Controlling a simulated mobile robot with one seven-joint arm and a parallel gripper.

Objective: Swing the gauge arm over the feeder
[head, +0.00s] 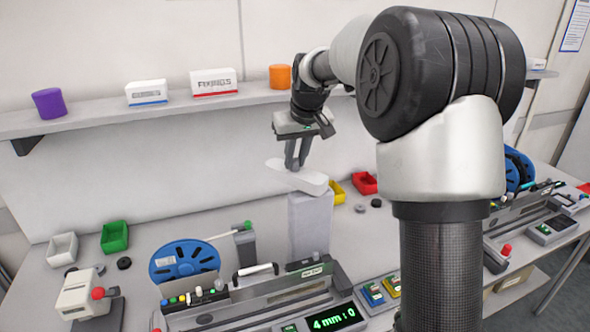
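My gripper (297,160) points down over a white rounded bar (300,179) that lies on top of a pale grey block (310,222). The fingers look close together at the bar; whether they grip anything is too small to tell. The near feeder trolley (262,298) stands in front, with a green display (334,317) reading "4 mm : 0". I cannot tell for certain which of these arms is the gauge arm.
A green bin (114,237), a white bin (62,249) and a white device with a red knob (78,294) stand at left. Yellow (337,192) and red (364,183) bins sit behind the block. A second feeder (520,225) is at right, partly behind my arm.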

